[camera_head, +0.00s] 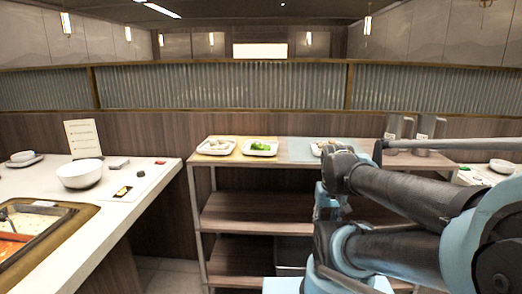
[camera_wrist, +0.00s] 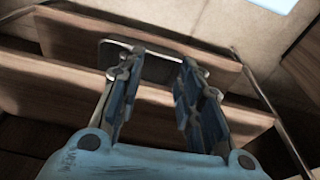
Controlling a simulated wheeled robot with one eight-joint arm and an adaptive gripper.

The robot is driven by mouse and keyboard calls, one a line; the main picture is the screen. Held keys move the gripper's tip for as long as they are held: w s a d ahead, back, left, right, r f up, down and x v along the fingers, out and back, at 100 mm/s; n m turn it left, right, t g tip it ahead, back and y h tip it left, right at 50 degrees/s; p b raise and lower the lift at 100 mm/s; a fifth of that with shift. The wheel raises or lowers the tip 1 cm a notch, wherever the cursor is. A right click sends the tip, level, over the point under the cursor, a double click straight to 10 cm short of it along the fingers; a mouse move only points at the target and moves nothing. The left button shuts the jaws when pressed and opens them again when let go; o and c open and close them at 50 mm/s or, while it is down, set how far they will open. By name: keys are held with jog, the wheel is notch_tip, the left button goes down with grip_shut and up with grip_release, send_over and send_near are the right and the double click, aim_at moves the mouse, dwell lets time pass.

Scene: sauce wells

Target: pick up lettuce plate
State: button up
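The lettuce plate (camera_head: 260,147) is a small white plate with green leaves, on the yellow mat on top of the wooden shelf unit. My gripper (camera_wrist: 155,88) is open in the wrist view, its two dark fingers spread apart with nothing held between them. The lettuce plate is not recognisable in the wrist view. In the head view my arm covers the right part of the shelf unit, and my fingertips cannot be made out there.
A second white plate (camera_head: 216,146) with pale food stands left of the lettuce plate. A grey mat (camera_head: 300,150) lies to its right, with a partly hidden plate. The left counter (camera_head: 95,225) holds a white bowl (camera_head: 80,174). Metal holders (camera_head: 427,130) stand at right.

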jog(key=shift+o, duration=0.6)
jog(key=o, duration=0.5)
jog(key=shift+s+a+r, duration=0.1)
jog(key=shift+s+r, duration=0.1)
jog(key=shift+r, duration=0.1)
jog(key=o, duration=0.8)
jog(key=r, duration=0.2)
jog(key=w+r+n, duration=0.1)
jog(key=shift+w+a, duration=0.1)
jog(key=shift+a, duration=0.15)
notch_tip(320, 180, up, 30)
jog(key=f+n+g, duration=0.1)
jog(key=n+g, duration=0.1)
jog(key=n, duration=1.3)
send_over(260, 145)
jog(key=f, duration=1)
jog(key=shift+d+f, duration=0.25)
jog(key=shift+a+f, duration=0.15)
jog(key=shift+f, duration=2.55)
